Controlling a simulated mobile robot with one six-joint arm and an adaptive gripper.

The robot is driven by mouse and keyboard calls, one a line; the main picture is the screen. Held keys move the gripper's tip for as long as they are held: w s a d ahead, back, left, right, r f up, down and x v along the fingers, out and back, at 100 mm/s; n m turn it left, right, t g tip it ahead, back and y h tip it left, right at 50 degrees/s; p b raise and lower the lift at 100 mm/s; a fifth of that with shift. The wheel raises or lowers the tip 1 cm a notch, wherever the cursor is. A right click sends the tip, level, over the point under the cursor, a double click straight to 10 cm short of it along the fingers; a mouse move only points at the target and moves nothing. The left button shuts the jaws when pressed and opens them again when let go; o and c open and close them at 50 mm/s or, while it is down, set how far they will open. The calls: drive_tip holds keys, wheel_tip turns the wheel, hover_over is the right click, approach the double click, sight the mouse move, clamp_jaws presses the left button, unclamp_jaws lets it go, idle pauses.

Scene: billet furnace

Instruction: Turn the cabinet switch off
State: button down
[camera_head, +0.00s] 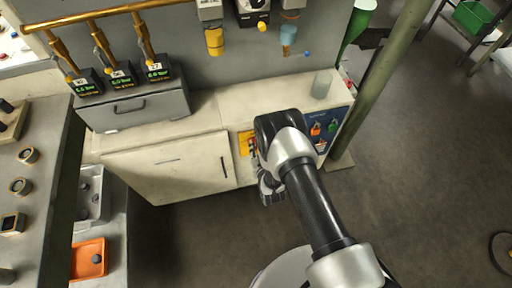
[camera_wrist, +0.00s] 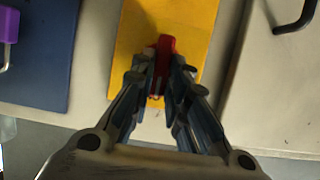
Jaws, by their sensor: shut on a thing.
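The cabinet switch has a red handle (camera_wrist: 166,44) on a yellow plate (camera_wrist: 190,18) on the pale cabinet front. In the wrist view the handle stands between my two fingers. My gripper (camera_wrist: 162,75) is shut on this red handle, with the fingertips at its sides. In the head view the yellow plate (camera_head: 243,142) shows just left of my wrist. There my gripper (camera_head: 259,164) is at the cabinet front, and my arm hides most of the switch.
The cabinet door (camera_head: 165,170) with a black handle (camera_head: 224,167) is left. A clear cup (camera_head: 321,85) stands on the cabinet top. A green pole (camera_head: 387,80) rises at right. The floor beyond is open.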

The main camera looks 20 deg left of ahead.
drive_tip(key=shift+a+n, duration=0.1)
drive_tip(key=shift+n, duration=0.2)
drive_tip(key=shift+s+a+f+n+t+h+b, duration=0.2)
drive_tip(key=shift+n+t+h, duration=0.7)
drive_tip(key=shift+n, duration=1.25)
drive_tip(key=shift+s+a+f+n+t+h+b, duration=0.1)
drive_tip(key=shift+a+f+n+t+h+b, duration=0.3)
drive_tip(key=shift+n+t, duration=1.35)
drive_tip(key=shift+s+a+f+n+t+h+b, duration=0.15)
drive_tip(key=shift+n+t+h, duration=0.55)
drive_tip(key=shift+n, duration=1.9)
drive_tip(key=c, duration=1.6)
unclamp_jaws()
drive_tip(key=shift+f, duration=0.15)
drive_tip(key=shift+o, duration=0.2)
drive_tip(key=s+d, duration=0.2)
drive_tip(key=s, duration=0.9)
drive_tip(key=shift+s, duration=0.4)
